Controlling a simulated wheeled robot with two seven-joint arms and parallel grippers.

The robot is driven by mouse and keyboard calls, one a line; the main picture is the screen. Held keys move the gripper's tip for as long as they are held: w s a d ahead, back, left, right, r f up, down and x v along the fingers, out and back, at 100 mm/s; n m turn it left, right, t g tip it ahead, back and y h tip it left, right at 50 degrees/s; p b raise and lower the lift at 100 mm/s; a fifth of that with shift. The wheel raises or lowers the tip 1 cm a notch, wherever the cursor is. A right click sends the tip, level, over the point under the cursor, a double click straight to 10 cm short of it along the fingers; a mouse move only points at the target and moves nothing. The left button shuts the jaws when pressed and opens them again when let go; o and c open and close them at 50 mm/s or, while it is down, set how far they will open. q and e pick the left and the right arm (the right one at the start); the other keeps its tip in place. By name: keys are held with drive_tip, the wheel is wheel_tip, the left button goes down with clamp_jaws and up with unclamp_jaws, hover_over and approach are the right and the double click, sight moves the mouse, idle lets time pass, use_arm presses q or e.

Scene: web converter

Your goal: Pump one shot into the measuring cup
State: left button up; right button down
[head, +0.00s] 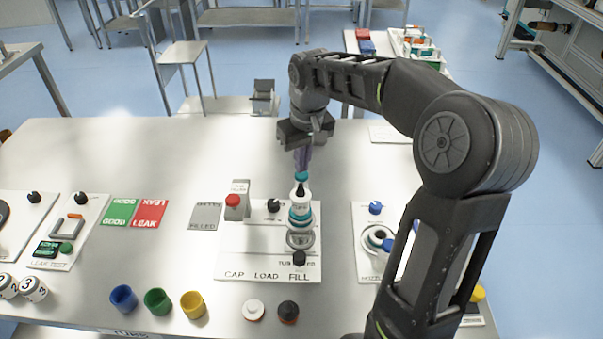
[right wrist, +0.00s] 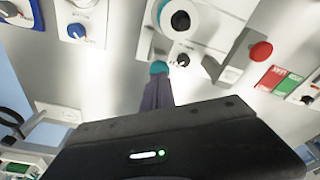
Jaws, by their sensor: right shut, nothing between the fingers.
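My right gripper (head: 302,172) is shut and empty, pointing down over the fill station (head: 261,262), which is marked CAP, LOAD and FILL. Its purple fingers end at a teal tip, also seen in the right wrist view (right wrist: 160,72). Just below it in the head view stands a white and teal dispenser-like piece (head: 300,213) with a black top. I cannot tell whether the fingertips touch it. In the right wrist view a white round piece with a black centre (right wrist: 180,20) lies beyond the fingers. I cannot clearly make out a measuring cup. My left gripper is not in view.
A red button (head: 233,201) stands left of the dispenser-like piece. Blue (head: 123,299), green (head: 157,302) and yellow (head: 193,305) cups line the front. A panel with a blue knob (head: 376,208) is to the right. The table behind the station is mostly clear.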

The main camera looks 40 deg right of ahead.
drive_tip(key=shift+f+b, duration=1)
drive_tip(key=shift+f, duration=0.55)
drive_tip(key=shift+r, duration=0.15)
drive_tip(key=shift+r+p, duration=1.45)
drive_tip(key=shift+r, duration=0.3)
wheel_tip(320, 180, up, 6)
drive_tip(key=p, duration=0.4)
drive_tip(key=shift+p, duration=0.4)
